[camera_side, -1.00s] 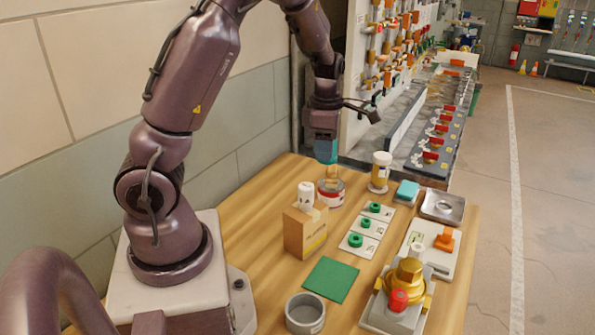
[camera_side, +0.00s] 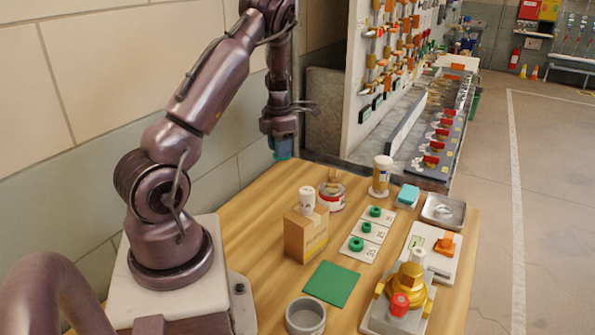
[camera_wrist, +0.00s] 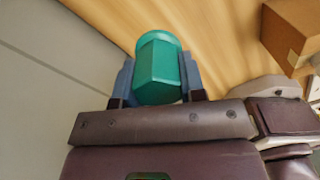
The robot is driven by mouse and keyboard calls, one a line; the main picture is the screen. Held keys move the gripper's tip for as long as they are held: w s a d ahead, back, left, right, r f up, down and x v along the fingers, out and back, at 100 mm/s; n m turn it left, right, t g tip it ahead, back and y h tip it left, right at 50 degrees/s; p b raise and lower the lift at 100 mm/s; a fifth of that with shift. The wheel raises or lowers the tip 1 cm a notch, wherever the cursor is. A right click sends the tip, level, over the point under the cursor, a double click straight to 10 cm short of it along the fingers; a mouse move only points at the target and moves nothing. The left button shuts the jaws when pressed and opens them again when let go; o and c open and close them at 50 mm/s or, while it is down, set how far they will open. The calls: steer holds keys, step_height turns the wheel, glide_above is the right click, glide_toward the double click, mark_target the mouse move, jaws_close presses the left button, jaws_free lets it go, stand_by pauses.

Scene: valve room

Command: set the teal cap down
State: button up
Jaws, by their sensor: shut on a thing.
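The teal cap (camera_wrist: 158,68) is a faceted teal piece between the two fingers of my gripper (camera_wrist: 158,85) in the wrist view. My gripper is shut on it. In the side view my gripper (camera_side: 281,142) is at the far left edge of the wooden table, with the teal cap (camera_side: 282,151) low between its fingers. The cap appears held above the wood, near the wall. Whether it touches anything below cannot be told.
A cardboard box (camera_side: 306,235) with a white bottle on it stands mid-table. A green mat (camera_side: 332,283), grey ring-shaped cup (camera_side: 305,314) and brass valve (camera_side: 406,285) are nearer. Bare wood (camera_side: 255,205) lies left of the box.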

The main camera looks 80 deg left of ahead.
steer(key=w+a+f, duration=0.3)
steer(key=w+a, duration=0.1)
steer(key=a, duration=0.2)
glide_above(297, 174)
steer(key=f, duration=0.6)
steer(key=shift+s+d, duration=0.2)
steer(key=shift+s, duration=0.05)
steer(key=shift+w+a+f, duration=0.15)
steer(key=shift+f, duration=1.6)
steer(key=shift+f, duration=0.15)
steer(key=o, duration=0.9)
